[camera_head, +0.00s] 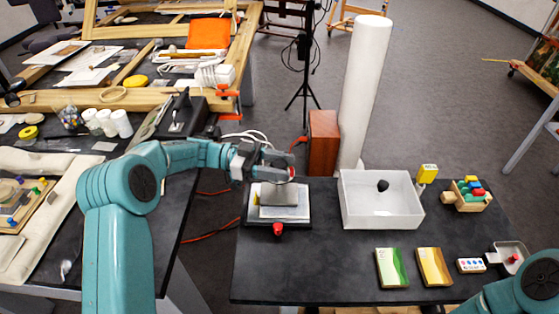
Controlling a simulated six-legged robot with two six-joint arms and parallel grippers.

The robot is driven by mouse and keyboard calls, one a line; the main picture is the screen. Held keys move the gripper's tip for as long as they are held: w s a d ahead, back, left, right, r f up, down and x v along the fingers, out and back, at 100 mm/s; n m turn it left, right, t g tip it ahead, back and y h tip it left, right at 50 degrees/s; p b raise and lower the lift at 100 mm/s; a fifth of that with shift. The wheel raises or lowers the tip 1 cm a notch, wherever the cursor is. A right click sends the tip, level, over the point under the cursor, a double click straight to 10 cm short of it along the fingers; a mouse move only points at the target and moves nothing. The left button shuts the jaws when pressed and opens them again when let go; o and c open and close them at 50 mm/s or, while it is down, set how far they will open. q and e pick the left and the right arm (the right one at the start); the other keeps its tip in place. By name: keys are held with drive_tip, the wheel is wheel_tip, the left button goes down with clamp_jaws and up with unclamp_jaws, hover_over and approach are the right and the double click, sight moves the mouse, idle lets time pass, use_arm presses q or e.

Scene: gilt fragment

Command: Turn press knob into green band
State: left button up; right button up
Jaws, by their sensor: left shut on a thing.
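I cannot make out a green band. My right arm shows at the lower right, but its gripper is not in view.
A white bin (382,216) holding a dark lump stands right of the press. Behind are a brown box (322,143) and a tall white roll (364,85). Green (391,268) and yellow (435,267) packets lie in front. The table's front left is clear.

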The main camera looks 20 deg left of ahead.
use_arm(q)
drive_tip(key=shift+m+g, duration=0.7)
drive_tip(key=shift+g, duration=0.4)
drive_tip(key=shift+r+g, duration=0.1)
drive_tip(key=shift+g, duration=0.2)
drive_tip(key=o, duration=1)
drive_tip(key=shift+d, duration=0.15)
drive_tip(key=shift+w+a, duration=0.1)
drive_tip(key=shift+a, duration=0.4)
drive_tip(key=a, duration=0.3)
drive_tip(key=a+b, duration=0.1)
drive_tip(key=a, duration=0.2)
drive_tip(key=shift+w+a, duration=0.2)
drive_tip(key=shift+a, duration=0.1)
drive_tip(key=shift+s, duration=0.1)
